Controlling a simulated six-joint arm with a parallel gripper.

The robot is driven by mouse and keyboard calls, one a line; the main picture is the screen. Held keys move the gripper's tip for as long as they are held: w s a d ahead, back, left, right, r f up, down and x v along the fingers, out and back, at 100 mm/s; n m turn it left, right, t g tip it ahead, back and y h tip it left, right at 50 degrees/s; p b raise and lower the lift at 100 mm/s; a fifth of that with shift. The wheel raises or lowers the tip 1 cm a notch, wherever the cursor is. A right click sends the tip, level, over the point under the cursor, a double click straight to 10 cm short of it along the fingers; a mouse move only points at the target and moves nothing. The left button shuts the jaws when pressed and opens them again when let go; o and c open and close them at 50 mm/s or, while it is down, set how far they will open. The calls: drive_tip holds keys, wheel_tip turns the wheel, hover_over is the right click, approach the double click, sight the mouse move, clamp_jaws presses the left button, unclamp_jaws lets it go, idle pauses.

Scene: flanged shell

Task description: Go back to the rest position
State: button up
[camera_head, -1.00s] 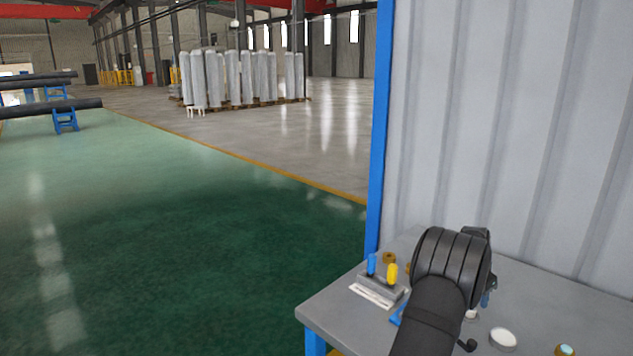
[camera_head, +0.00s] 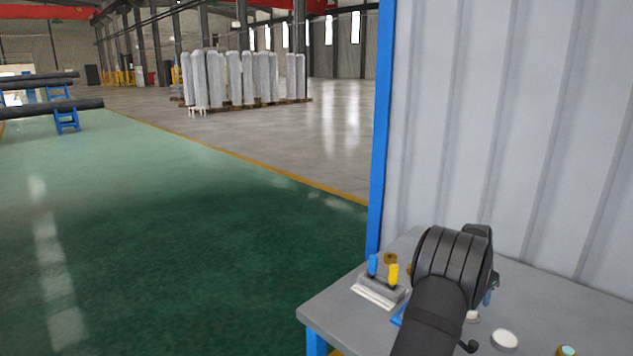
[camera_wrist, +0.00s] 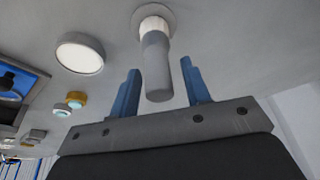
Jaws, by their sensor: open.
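In the wrist view my gripper (camera_wrist: 160,67) has its two blue fingers spread apart. A grey cylinder (camera_wrist: 157,70) with a white collar (camera_wrist: 153,25) rises from a round grey flange (camera_wrist: 172,12) on the table. The cylinder shows in the gap between the fingers, with clear space on both sides and neither finger touching it. I cannot tell how deep it reaches between them. In the head view my dark arm covers the gripper and most of this spot.
A blue-edged tray (camera_wrist: 25,80) lies left in the wrist view. A corrugated wall (camera_head: 500,120) stands behind the table.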

drive_tip(key=v, duration=1.1)
drive_tip(key=x, duration=1)
drive_tip(key=shift+f, duration=0.4)
drive_tip(key=shift+w+d+f, duration=0.1)
drive_tip(key=shift+d, duration=0.1)
wheel_tip(320, 180, up, 4)
drive_tip(key=shift+f, duration=0.2)
drive_tip(key=s+d+r, duration=0.4)
drive_tip(key=s+r, duration=0.3)
drive_tip(key=s, duration=0.4)
drive_tip(key=w+a+m, duration=0.1)
drive_tip(key=w+a, duration=0.3)
drive_tip(key=a, duration=0.3)
drive_tip(key=w+a+f+m+g, duration=0.1)
drive_tip(key=w+a, duration=0.3)
drive_tip(key=a, duration=0.4)
drive_tip(key=w+a+f+m, duration=0.1)
drive_tip(key=w+a, duration=0.3)
drive_tip(key=a, duration=0.4)
drive_tip(key=shift+f+m, duration=0.2)
drive_tip(key=shift+m, duration=0.6)
